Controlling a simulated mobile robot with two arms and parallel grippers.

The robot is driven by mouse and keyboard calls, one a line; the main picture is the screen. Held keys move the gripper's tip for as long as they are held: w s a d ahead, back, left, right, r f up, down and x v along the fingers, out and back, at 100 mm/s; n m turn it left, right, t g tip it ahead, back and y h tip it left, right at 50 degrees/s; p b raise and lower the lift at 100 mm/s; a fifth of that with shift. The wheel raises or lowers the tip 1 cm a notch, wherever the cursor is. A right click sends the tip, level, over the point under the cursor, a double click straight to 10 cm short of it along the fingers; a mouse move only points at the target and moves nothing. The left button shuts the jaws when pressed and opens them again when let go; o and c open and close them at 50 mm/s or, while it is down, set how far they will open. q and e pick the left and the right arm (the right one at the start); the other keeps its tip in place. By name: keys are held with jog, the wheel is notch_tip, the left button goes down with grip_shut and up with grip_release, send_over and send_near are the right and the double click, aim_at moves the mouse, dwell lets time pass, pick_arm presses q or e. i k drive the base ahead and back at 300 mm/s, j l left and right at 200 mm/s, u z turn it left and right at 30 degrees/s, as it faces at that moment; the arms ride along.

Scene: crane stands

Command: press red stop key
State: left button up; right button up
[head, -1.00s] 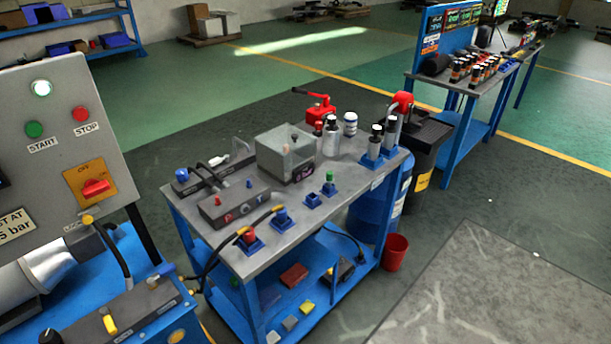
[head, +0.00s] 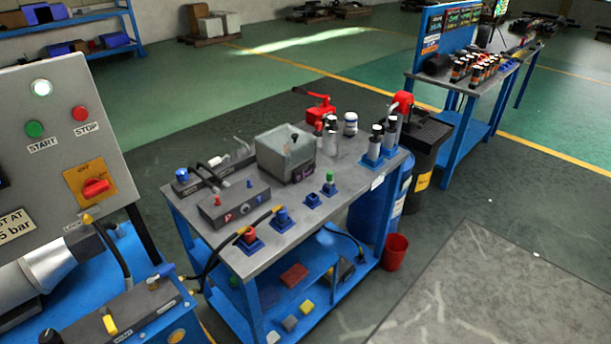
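The red stop key (head: 80,113) is a round red button on the upright grey control panel (head: 60,160) at the left of the head view. A STOP label sits just below it. The green start button (head: 34,129) is to its left, and a lit white lamp (head: 41,88) is above. A red rotary switch (head: 95,187) on a yellow plate is lower on the same panel. Nothing covers the stop key. Neither of my grippers is in view.
A blue-framed workbench (head: 230,264) with hoses, bottles and a clear box stands right of the panel. A red bucket (head: 394,252) is on the floor beside it. A second blue bench (head: 455,130) stands at the back right. Floor at the lower right is clear.

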aim_at(79, 113)
jog(key=u, duration=1.7)
